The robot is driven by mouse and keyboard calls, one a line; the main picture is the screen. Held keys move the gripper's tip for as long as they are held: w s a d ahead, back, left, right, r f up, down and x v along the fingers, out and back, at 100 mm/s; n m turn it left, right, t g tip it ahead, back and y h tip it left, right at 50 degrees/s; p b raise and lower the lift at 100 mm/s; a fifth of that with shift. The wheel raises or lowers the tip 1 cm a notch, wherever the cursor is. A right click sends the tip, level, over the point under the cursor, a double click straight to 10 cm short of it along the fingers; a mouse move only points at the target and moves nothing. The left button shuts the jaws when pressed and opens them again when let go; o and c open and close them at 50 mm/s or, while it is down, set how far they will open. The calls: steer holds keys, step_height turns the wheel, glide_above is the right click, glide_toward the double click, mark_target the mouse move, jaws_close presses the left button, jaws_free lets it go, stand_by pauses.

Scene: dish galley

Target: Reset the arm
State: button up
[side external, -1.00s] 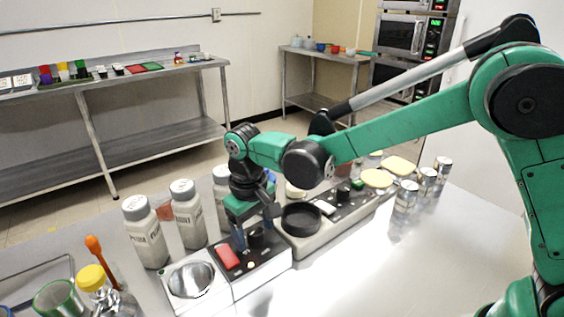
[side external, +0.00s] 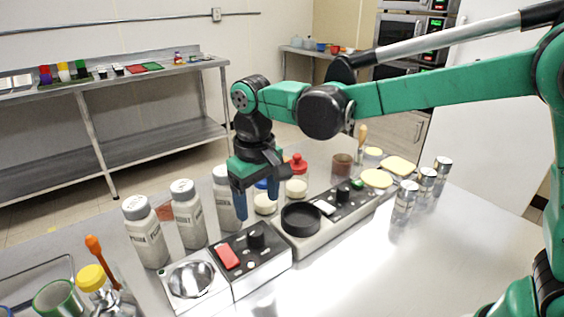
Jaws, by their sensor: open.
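My green and black gripper (side external: 257,199) hangs in the air, pointing down, in the side external view. Its two blue fingers are apart, with nothing seen between them. It is above and behind the black-topped panel (side external: 264,262) with a red rocker switch (side external: 228,256) and a black knob (side external: 256,236). The fingers appear clear of the panel. They partly cover the jars behind them.
White bottles (side external: 147,232) stand left of my gripper. A red-lidded jar (side external: 297,181) stands just right of it. A unit with a round black dish (side external: 301,218) and several metal-topped shakers (side external: 405,196) stand further right.

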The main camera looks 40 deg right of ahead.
steer(key=s+d+r+m+t, duration=0.1)
steer(key=s+d+t, duration=0.5)
steer(key=s+d, duration=0.3)
steer(key=d, duration=0.2)
steer(key=shift+s+d+r+m+t, duration=0.3)
steer(key=shift+s+d, duration=0.05)
steer(key=shift+s, duration=0.05)
stand_by(0.8)
